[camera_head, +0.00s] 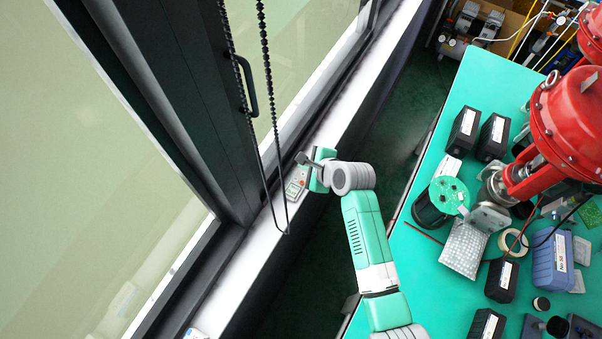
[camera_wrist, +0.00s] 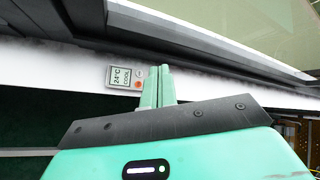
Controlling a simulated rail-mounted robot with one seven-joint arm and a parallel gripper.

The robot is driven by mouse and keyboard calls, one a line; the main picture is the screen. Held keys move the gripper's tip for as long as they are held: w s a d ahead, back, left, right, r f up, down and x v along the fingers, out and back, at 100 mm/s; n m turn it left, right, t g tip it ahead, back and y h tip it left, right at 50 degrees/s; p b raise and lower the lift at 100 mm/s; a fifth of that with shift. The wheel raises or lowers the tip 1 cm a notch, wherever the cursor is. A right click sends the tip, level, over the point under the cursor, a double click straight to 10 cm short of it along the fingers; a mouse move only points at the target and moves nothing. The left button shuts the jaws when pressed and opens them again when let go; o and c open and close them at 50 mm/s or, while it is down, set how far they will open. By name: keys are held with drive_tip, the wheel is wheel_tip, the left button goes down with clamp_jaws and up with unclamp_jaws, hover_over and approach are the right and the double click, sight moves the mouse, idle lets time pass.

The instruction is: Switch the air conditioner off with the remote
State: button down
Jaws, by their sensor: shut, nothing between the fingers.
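The remote (camera_head: 294,189) lies on the white window sill, beside the end of my gripper (camera_head: 305,160). In the wrist view the remote (camera_wrist: 122,77) is a small light box whose screen reads 24°C and COOL, with a red-orange button and a grey one at its right side. My gripper (camera_wrist: 158,78) is shut with nothing between its fingers. In the wrist view its fingertips are just right of the remote's buttons; I cannot tell whether they touch it. The air conditioner is not seen.
A beaded blind chain (camera_head: 270,120) hangs over the sill near my gripper. The dark window frame (camera_head: 190,90) borders the sill. A green table (camera_head: 425,275) at the right holds red valve actuators (camera_head: 570,120), black boxes (camera_head: 465,130) and a blue case (camera_head: 552,260).

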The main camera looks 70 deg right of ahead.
drive_tip(key=b, duration=0.8)
approach(296, 176)
drive_tip(key=w, duration=0.1)
drive_tip(key=w+d+f, duration=0.1)
drive_tip(key=shift+w+d+f, duration=0.1)
drive_tip(key=shift+w+d, duration=0.05)
drive_tip(key=shift+w, duration=0.15)
drive_tip(key=shift+f, duration=0.5)
idle(0.8)
drive_tip(key=shift+f, duration=0.45)
